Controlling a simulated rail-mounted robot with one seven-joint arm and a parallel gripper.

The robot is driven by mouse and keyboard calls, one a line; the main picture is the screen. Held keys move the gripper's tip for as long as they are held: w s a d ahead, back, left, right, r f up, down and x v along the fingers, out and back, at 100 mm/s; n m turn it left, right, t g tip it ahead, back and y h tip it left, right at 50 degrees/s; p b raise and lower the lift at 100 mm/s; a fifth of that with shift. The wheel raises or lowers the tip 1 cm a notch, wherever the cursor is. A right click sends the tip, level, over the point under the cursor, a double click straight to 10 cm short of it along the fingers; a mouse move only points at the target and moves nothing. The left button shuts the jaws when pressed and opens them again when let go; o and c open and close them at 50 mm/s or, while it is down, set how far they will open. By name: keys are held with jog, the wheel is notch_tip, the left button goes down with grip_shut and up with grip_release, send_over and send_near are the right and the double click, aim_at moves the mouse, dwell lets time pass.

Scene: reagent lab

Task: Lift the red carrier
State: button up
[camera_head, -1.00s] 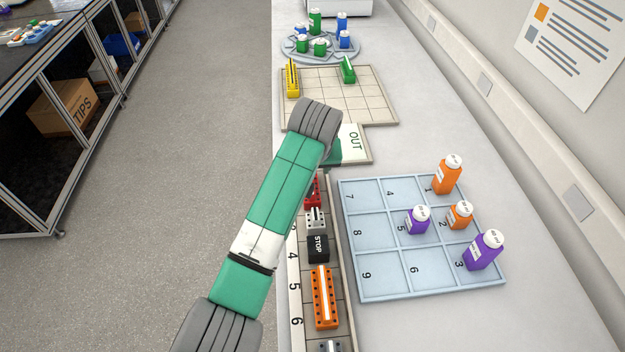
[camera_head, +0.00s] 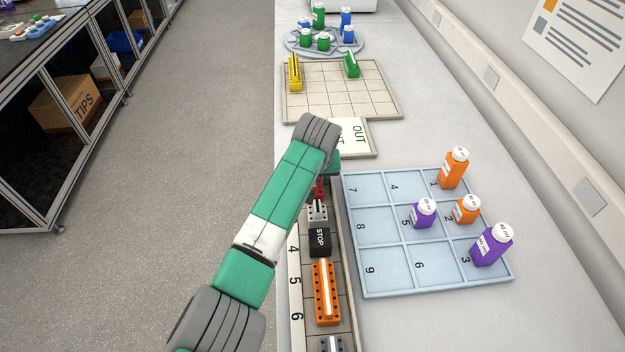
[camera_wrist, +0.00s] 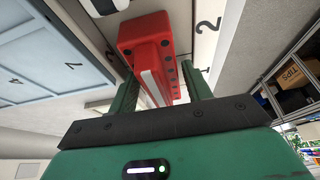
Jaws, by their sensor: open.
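The red carrier (camera_wrist: 146,35) is a long red block with a pale strip and dark holes. In the wrist view it lies between the two green fingers of my gripper (camera_wrist: 160,72), one on each side. The jaws are open; whether a finger touches it is unclear. Its near end is hidden behind my gripper body. In the head view only a small part of the red carrier (camera_head: 319,188) shows in the numbered lane, below my wrist. My fingertips are hidden there.
In the lane, a grey piece, a black STOP block (camera_head: 320,242) and an orange carrier (camera_head: 326,292) sit in line. To the right is a blue-grey tray (camera_head: 382,232) with orange and purple bottles. Beyond are the OUT plate (camera_head: 360,136) and a grid tray (camera_head: 345,97).

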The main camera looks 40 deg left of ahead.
jog(key=c, duration=0.8)
notch_tip(320, 180, up, 10)
jog(key=p, duration=0.3)
